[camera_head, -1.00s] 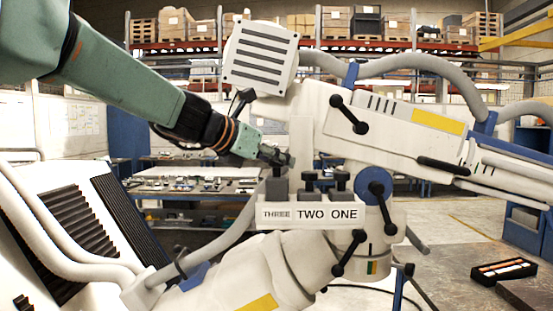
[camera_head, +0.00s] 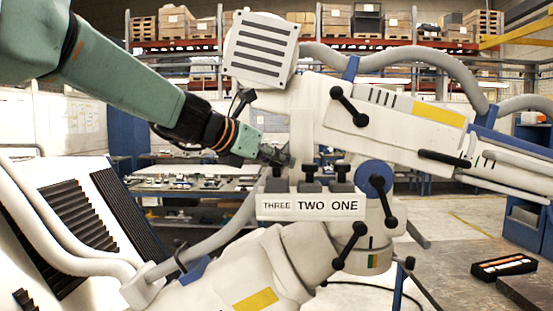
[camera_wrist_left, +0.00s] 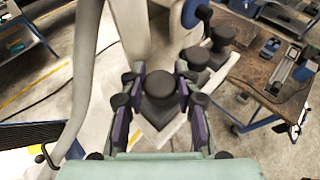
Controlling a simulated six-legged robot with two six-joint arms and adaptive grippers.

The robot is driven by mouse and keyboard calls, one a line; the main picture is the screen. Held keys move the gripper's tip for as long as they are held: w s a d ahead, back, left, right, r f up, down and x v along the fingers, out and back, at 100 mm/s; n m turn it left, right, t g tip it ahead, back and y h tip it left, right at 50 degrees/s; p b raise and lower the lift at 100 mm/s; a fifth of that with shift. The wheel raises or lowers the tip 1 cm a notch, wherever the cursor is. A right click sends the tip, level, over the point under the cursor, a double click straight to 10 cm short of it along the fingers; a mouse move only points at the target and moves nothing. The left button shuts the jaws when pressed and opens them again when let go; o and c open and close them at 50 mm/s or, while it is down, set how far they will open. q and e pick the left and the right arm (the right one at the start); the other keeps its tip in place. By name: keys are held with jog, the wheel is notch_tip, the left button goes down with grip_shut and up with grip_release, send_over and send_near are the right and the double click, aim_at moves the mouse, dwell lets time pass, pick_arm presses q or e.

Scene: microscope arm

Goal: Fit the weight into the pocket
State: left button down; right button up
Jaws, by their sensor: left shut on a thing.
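My left gripper (camera_head: 278,158) comes in from the left and is shut on the leftmost dark weight (camera_head: 276,183), above the word THREE. In the left wrist view the weight's round black top (camera_wrist_left: 160,84) sits between the purple-sided fingers, over a pale block. Two similar dark weights stand to its right, above TWO (camera_head: 309,178) and ONE (camera_head: 341,177). The labelled white bar (camera_head: 310,208) is in front of their bases. The pocket's opening is hidden, so I cannot tell how deep the held weight sits. My right gripper is not in view.
The white microscope arm (camera_head: 345,115) with black levers and a blue knob (camera_head: 375,178) stands close behind and right of the weights. Grey cables (camera_head: 70,250) run at the left. A dark tray (camera_head: 503,267) lies at the lower right.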

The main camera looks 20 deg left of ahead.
pick_arm(q)
jog(key=shift+f+b, duration=0.4)
jog(key=shift+b, duration=0.05)
jog(key=c, duration=1.4)
grip_release()
jog(key=o, duration=0.5)
jog(key=shift+s, duration=0.1)
jog(key=shift+f, duration=0.3)
jog(key=shift+r, duration=0.4)
notch_tip(320, 180, up, 8)
jog(key=shift+r, duration=0.85)
jog(key=shift+f, duration=0.15)
